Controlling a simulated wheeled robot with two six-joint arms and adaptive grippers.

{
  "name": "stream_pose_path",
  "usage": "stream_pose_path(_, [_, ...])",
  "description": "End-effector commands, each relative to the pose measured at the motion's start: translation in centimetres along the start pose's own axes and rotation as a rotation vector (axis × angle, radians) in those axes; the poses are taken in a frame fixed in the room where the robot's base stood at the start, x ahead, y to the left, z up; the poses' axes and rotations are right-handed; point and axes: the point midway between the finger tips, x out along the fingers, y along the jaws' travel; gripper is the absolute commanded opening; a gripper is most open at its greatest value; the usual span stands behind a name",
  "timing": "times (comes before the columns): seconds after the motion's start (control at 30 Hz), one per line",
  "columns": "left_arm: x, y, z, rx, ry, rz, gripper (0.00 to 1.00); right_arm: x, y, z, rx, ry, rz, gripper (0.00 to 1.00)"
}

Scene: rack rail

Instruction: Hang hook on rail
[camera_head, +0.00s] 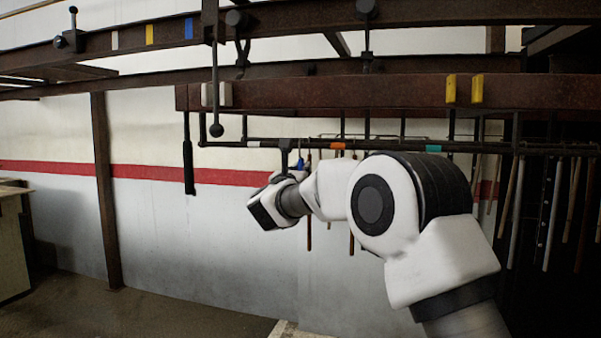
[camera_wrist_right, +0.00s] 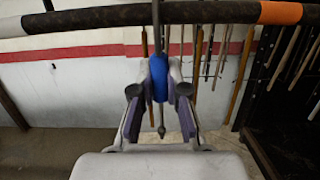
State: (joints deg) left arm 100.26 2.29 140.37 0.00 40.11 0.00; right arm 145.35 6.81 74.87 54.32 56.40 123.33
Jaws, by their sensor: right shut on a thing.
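The hook is a thin grey shaft with a blue grip (camera_wrist_right: 159,80) and a narrow lower tip. It stands nearly upright in the right wrist view. My right gripper (camera_wrist_right: 160,92) is shut on the blue grip. The rail (camera_wrist_right: 90,19) is a dark horizontal pipe; the shaft crosses in front of it, left of the orange band (camera_wrist_right: 280,13). The shaft's top is out of frame, so I cannot tell whether it is over the rail. The rail (camera_head: 390,147) also shows in the head view, where my arm mostly hides gripper and hook. My left gripper is not in view.
Steel beams (camera_head: 330,92) run above and in front of the rail. A dark rod (camera_head: 188,160) hangs at the left. Several long tools (camera_head: 515,210) hang at the right. The rail also carries a teal band (camera_head: 433,148). The wall behind has a red stripe (camera_head: 140,172).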

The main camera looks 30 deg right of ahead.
Motion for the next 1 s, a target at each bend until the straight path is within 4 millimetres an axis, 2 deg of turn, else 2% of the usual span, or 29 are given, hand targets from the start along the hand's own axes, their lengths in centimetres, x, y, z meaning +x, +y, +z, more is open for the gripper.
stream_pose_path(0.67, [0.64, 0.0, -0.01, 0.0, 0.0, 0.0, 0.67, -0.1, 0.01, -0.38, 0.001, 0.0, 0.0, 0.0])
stream_pose_path(0.7, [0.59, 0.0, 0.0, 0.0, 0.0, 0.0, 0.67, -0.09, 0.01, -0.32, 0.001, 0.0, 0.0, 0.2])
stream_pose_path(0.77, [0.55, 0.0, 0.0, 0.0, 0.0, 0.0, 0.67, -0.08, 0.01, -0.3, 0.001, 0.0, 0.0, 0.42])
stream_pose_path(1.0, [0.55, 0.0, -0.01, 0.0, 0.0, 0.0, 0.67, -0.09, 0.01, -0.32, 0.0, 0.0, 0.0, 0.43])
